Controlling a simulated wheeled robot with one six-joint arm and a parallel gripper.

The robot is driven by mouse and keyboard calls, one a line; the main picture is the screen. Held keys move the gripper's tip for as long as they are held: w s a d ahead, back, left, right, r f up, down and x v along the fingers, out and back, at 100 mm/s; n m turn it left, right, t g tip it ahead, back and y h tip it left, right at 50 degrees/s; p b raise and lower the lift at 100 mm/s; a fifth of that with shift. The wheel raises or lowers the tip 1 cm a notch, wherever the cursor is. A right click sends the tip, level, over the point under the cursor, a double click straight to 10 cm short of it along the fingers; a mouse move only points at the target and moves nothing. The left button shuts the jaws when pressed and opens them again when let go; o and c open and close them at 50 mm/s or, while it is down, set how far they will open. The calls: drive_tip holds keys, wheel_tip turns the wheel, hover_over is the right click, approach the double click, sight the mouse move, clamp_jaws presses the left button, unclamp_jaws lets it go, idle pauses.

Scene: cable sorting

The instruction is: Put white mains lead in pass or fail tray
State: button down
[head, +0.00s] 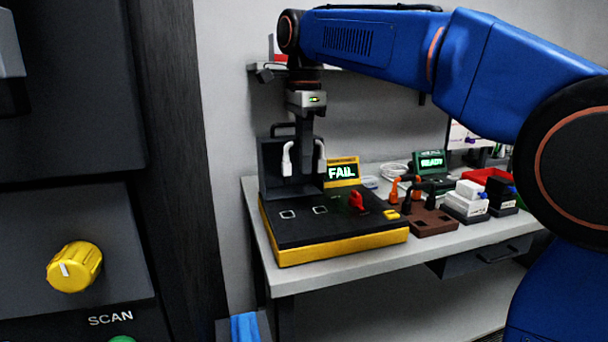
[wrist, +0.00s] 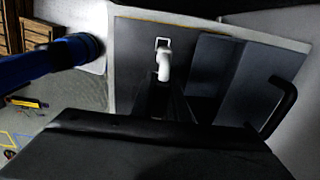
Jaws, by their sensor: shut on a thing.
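My gripper (head: 304,165) points down over the black and yellow tester (head: 338,242) on the bench. Its jaws are shut on the white mains lead (head: 287,160); in the wrist view a white bent part of the lead (wrist: 164,66) shows at the fingertips. A second white piece (head: 320,156) hangs at the gripper's other side in the head view; I cannot tell if it is the lead's other end. The tester's screen (head: 342,173) reads FAIL. A red tray (head: 484,175) stands at the back right, partly hidden by my arm. I cannot make out a labelled pass tray.
White-outlined sockets (head: 288,214) and a red part (head: 357,202) are on the tester's top. Right of it stand a brown holder (head: 433,222) with orange and dark leads, a READY screen (head: 430,162) and white boxes (head: 467,200). A dark cabinet fills the left.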

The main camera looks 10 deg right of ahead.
drive_tip(key=shift+r, duration=1.75)
